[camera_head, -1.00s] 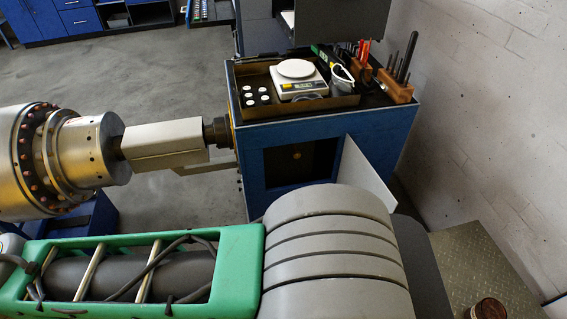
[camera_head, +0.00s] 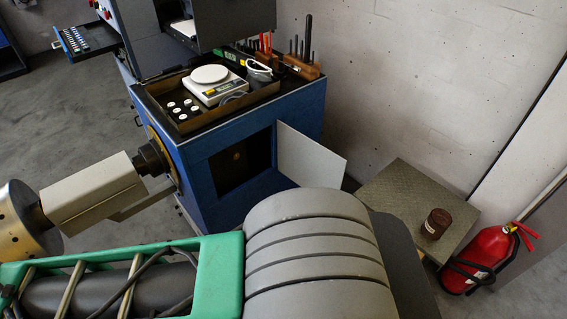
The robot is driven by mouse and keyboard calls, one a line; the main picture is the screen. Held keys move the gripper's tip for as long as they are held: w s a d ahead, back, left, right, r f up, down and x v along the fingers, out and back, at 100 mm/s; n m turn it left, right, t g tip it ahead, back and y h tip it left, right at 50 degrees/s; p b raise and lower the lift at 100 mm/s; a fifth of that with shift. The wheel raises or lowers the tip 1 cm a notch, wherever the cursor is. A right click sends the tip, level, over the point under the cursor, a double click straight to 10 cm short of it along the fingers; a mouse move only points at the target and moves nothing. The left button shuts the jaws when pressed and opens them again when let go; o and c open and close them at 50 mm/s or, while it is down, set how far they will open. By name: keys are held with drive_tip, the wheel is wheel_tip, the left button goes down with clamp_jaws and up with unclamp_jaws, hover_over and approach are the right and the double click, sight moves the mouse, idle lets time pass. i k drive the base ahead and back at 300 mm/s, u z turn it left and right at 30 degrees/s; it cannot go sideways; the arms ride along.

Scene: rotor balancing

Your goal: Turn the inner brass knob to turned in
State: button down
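The blue cabinet (camera_head: 190,150) has a dark square opening in its front, with a pale door panel (camera_head: 310,154) standing open at its right side. A small brass-coloured round thing (camera_head: 237,156) shows inside the opening, and it looks like the inner brass knob. It is too small and dark to tell how it is turned. My gripper is not in view. Green and grey parts of my own body fill the bottom of the view, below the cabinet and apart from the opening.
A tray (camera_head: 179,129) with a white scale (camera_head: 212,84) and several white discs is on the cabinet. Tools stand behind it. A machine spindle (camera_head: 95,193) juts out left. A metal plate table (camera_head: 400,194) with a brown can (camera_head: 436,223) and a red extinguisher (camera_head: 489,258) are right.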

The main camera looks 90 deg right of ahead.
sight(235, 155)
drive_tip(key=z, duration=4.4)
drive_tip(key=i, duration=1.35)
drive_tip(key=u, duration=2.65)
